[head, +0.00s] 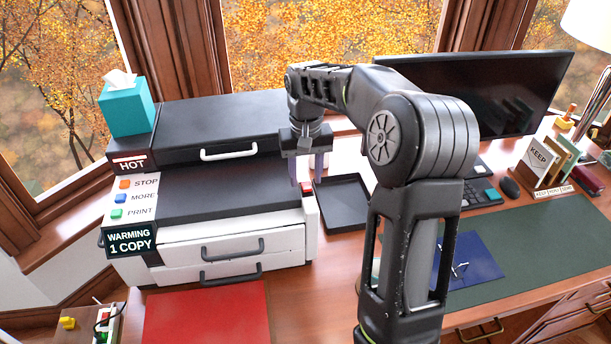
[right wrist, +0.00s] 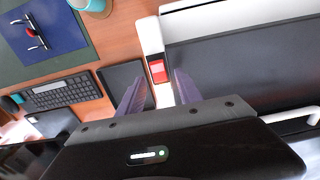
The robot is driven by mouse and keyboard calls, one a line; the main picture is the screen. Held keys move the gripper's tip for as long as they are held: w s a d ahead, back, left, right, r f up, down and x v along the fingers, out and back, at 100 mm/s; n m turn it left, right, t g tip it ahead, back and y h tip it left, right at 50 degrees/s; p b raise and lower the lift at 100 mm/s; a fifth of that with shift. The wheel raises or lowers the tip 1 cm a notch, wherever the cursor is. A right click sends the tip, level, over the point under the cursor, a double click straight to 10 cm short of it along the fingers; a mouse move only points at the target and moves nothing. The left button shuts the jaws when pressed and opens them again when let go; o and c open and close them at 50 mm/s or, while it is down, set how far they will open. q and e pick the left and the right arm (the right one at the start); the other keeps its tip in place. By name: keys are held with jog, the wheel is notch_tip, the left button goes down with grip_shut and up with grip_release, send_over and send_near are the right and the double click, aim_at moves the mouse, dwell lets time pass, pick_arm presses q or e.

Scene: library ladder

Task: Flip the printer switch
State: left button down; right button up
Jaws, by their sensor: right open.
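The printer (head: 230,190) stands on the left of the desk, with STOP, MORE and PRINT buttons and a display reading "WARMING 1 COPY". A red switch (right wrist: 157,70) sits in a white housing on the printer's side in the right wrist view. In the head view a small red part of the switch (head: 307,188) shows at the printer's right edge. My right gripper (head: 307,182) is open, pointing down beside that edge. In the right wrist view its fingers (right wrist: 157,92) lie on either side of the switch's near end; I cannot tell if they touch it. My left gripper is not in view.
A black tray (head: 343,203) lies just right of the printer. A monitor (head: 490,90), keyboard (head: 455,192) and blue folder (head: 468,258) are farther right. A teal tissue box (head: 127,107) stands on the left. A red pad (head: 208,315) lies in front.

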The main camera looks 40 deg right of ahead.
aim_at(306, 184)
notch_tip(306, 184, up, 7)
jog(key=shift+b, duration=0.4)
jog(key=shift+s+a, duration=0.1)
dwell(0.3)
